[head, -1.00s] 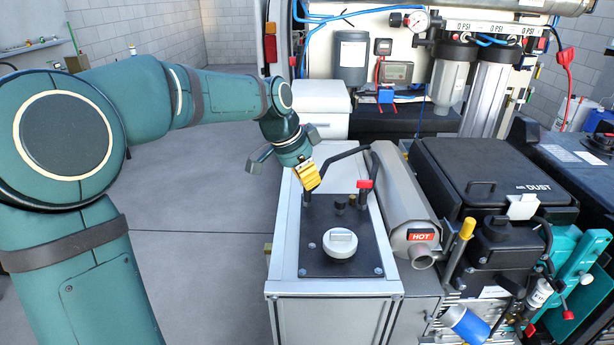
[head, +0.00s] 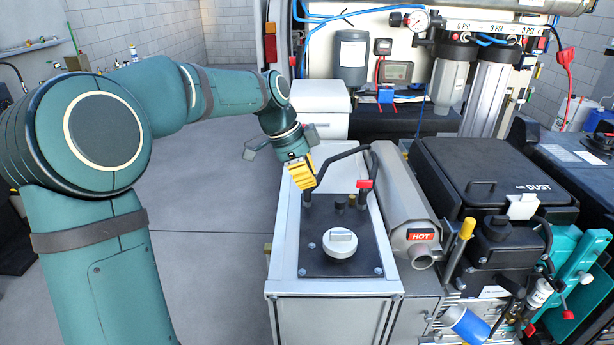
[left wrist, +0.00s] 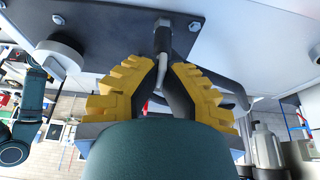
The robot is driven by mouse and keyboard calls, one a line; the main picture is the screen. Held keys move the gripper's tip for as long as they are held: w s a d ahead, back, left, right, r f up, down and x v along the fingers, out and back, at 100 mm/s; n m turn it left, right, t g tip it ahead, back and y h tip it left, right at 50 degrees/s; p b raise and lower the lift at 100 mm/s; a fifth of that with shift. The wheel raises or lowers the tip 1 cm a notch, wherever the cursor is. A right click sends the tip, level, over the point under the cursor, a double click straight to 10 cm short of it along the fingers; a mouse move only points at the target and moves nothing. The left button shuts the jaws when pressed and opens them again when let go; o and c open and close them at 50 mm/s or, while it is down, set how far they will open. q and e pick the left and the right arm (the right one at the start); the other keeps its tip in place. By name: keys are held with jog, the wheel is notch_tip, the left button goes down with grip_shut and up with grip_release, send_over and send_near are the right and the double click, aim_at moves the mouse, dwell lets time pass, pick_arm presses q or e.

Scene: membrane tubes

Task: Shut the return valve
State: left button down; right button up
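A black panel (head: 320,262) on top of a silver box carries a white knob (head: 340,243), a red-handled valve (head: 365,184) and another valve post (head: 308,198) at its far left. No readable label shows which is the return valve. My left gripper (head: 306,182) has yellow fingers and points down at the left post. In the left wrist view, the gripper's fingers (left wrist: 164,70) stand either side of a narrow grey lever just below the post (left wrist: 163,36). I cannot tell whether they press on it. The lever is mostly hidden in the head view. My right gripper is not seen.
A black bent pipe (head: 343,158) rises close by the gripper, and a grey cylinder marked HOT (head: 400,195) lies right of the panel. A black machine case (head: 485,180) stands further right. White boxes (head: 320,105) stand behind. The floor on the left is open.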

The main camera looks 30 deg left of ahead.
pick_arm(q)
jog(key=shift+f, duration=0.1)
jog(key=c, duration=1.1)
grip_release()
jog(key=v, duration=1.2)
